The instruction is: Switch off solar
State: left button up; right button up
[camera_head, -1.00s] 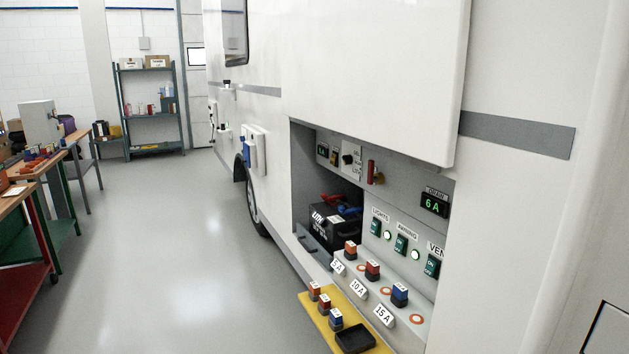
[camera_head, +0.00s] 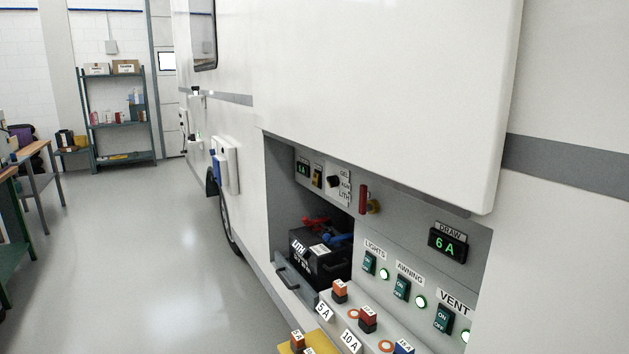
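No switch in view carries a label that I can read as solar. In the open side bay of the motorhome, the upper left panel holds a small green display (camera_head: 302,168), an amber-lit rocker switch (camera_head: 317,176) beside it and a black rotary knob (camera_head: 333,182). The knob's label plate (camera_head: 345,185) shows several battery-type lines. A red-handled switch (camera_head: 364,199) sits to the right of these. Whether the amber rocker is the solar switch, and its exact position, I cannot tell. Neither of my grippers is in view.
Green rockers for lights (camera_head: 369,262), awning (camera_head: 402,286) and vent (camera_head: 443,318) have lit green lamps. The draw display (camera_head: 448,243) reads 6 A. A black lithium battery (camera_head: 318,258) sits in the bay. The raised hatch door (camera_head: 400,90) overhangs it. Floor (camera_head: 150,250) alongside is clear.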

aim_at(316, 179)
jog(key=i+j+z, duration=0.1)
jog(key=z, duration=0.5)
jog(key=i+j+z, duration=0.15)
jog(key=j, duration=0.2)
jog(key=i+j+z, duration=0.15)
jog(key=j, duration=0.2)
jog(key=i+j+z, duration=0.15)
jog(key=j, duration=0.25)
jog(key=i+j+z, duration=0.15)
jog(key=j, duration=0.25)
jog(key=i+j+z, duration=0.15)
jog(key=j, duration=0.25)
jog(key=i+j, duration=0.1)
jog(key=j, duration=0.55)
jog(key=i+j, duration=0.15)
jog(key=j, duration=0.2)
